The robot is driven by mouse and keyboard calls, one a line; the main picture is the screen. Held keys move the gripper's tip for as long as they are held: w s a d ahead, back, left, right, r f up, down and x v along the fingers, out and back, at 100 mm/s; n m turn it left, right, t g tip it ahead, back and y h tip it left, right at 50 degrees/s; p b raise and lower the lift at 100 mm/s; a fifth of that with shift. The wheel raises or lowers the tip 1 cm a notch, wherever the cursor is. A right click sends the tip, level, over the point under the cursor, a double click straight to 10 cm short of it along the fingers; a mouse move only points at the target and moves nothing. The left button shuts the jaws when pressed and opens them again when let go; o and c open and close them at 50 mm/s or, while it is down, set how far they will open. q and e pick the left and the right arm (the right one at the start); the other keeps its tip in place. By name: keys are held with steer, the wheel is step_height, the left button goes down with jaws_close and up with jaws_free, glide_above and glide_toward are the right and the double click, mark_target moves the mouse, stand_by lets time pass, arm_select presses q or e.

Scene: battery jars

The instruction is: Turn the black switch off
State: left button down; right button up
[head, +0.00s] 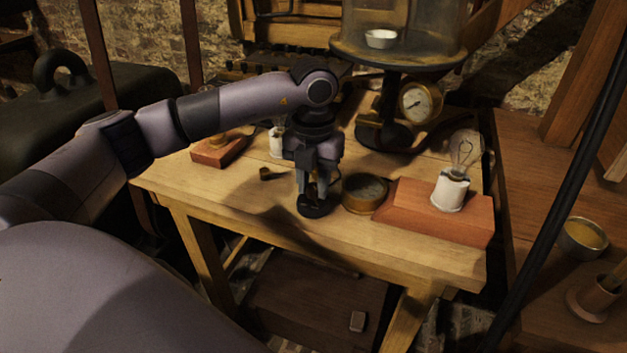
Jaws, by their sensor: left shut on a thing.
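The black switch (314,209) is a small round dark piece on the wooden table near its front edge. My left gripper (313,191) points down onto it from above. Its fingers are shut on the upper part of the switch. The fingers hide most of that part, so the switch's position cannot be read. My right gripper is not in view.
A round brass-rimmed piece (364,193) sits just right of the switch. A bulb (465,150) in a white socket stands on a red-brown block (415,210). A gauge (420,102) and glass-domed stand (392,52) are behind. The table's (235,203) front left is clear.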

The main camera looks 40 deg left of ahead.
mark_target(314, 186)
arm_select(q)
steer(key=shift+r, duration=0.1)
steer(key=c, duration=0.8)
jaws_free()
step_height(314, 186, up, 7)
steer(key=shift+r, duration=0.1)
